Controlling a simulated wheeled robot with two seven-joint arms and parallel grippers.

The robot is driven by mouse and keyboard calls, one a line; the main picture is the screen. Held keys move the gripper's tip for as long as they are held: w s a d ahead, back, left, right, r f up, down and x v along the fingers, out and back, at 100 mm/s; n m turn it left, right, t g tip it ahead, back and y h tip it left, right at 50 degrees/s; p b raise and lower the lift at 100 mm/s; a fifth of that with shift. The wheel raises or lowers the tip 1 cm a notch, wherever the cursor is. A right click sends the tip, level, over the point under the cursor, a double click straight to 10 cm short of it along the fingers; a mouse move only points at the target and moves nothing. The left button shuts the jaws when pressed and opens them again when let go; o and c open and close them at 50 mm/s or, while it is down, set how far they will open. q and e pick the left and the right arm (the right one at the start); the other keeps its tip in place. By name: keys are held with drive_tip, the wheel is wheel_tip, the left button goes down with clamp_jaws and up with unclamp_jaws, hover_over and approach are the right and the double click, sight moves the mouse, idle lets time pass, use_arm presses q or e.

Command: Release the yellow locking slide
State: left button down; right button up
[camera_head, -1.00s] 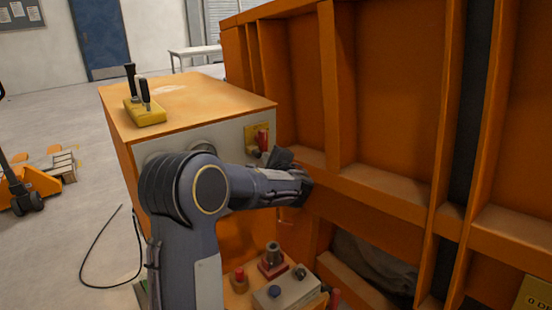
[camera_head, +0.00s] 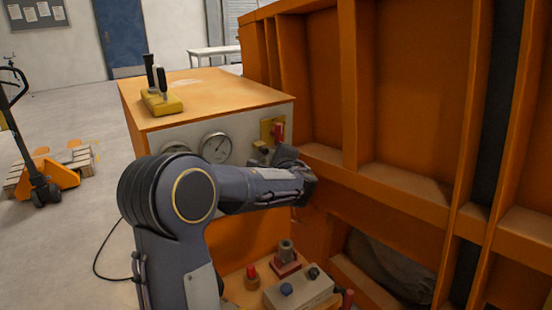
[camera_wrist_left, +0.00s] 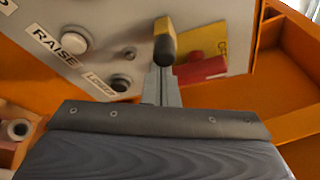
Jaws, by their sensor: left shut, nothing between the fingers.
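My left gripper (camera_wrist_left: 164,72) is shut and empty. Its fingertips are right below the knob, and I cannot tell whether they touch it. My left fingertips are hidden there. My right gripper is out of view.
The grey panel (camera_head: 238,127) carries a round gauge (camera_head: 215,147) and, in the wrist view, a RAISE button (camera_wrist_left: 73,38). A tall orange ribbed wall (camera_head: 410,110) stands close on the right. A grey control box (camera_head: 300,290) is below my arm.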

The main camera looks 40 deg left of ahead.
use_arm(q)
drive_tip(key=shift+s, duration=0.1)
drive_tip(key=b+v, duration=0.1)
drive_tip(key=v, duration=0.6)
drive_tip(key=shift+s+d+b, duration=0.15)
drive_tip(key=shift+d+b, duration=0.15)
drive_tip(key=shift+d, duration=0.1)
